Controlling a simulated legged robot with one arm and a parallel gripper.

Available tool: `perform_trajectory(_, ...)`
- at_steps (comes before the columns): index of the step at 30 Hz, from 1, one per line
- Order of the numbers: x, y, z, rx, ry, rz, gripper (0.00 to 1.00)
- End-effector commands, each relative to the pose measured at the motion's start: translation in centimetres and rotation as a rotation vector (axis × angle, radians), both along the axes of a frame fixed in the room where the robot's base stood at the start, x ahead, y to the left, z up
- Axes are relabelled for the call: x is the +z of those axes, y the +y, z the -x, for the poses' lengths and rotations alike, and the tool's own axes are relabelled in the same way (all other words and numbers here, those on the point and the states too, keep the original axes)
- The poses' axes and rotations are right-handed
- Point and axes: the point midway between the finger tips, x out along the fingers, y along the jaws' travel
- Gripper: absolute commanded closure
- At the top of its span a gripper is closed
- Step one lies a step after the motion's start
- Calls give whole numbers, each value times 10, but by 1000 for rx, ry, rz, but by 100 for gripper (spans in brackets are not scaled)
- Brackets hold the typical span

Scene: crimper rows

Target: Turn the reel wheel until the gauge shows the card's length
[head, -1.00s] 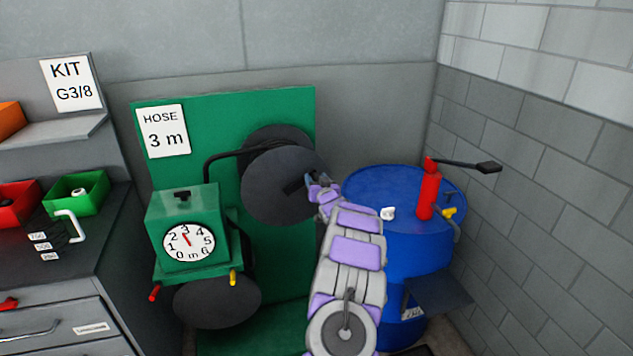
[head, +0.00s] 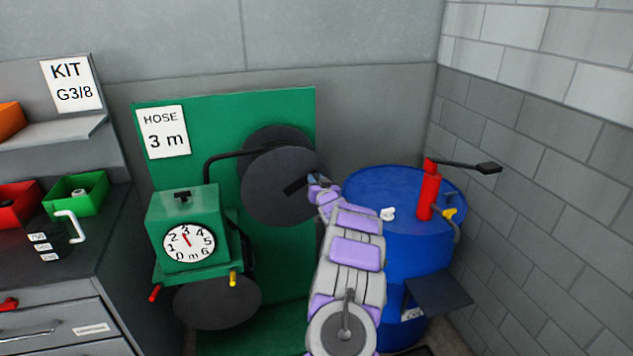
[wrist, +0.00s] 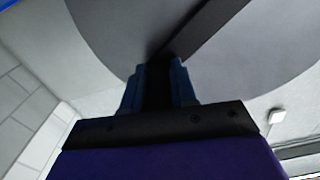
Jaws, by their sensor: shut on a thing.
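The card (head: 163,132) on the green panel reads "HOSE 3 m". The gauge (head: 188,243) is a white round dial marked 0 to 6 on a green box. Its red needle points up and slightly left, close to the 3, apparently just on the 2 side. The reel wheel (head: 268,198) is a dark grey disc with a black bar (head: 296,186) across its face. My gripper (head: 313,179) is at the wheel's right edge. In the wrist view my gripper's blue fingers (wrist: 158,85) are shut on a dark handle at the wheel, mostly hidden between them.
A blue drum (head: 400,240) with a red pump (head: 428,190) stands right of my arm. A black hose (head: 232,153) runs from the gauge box to the reel. A bench with bins (head: 78,194) is at the left. A block wall closes the right side.

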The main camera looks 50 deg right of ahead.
Motion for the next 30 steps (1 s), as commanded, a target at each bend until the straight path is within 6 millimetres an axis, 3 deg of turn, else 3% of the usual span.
perform_trajectory(11, 4, 1, -1, -1, 16, 29, 100)
perform_trajectory(30, 36, 23, -14, 0, 216, 356, 100)
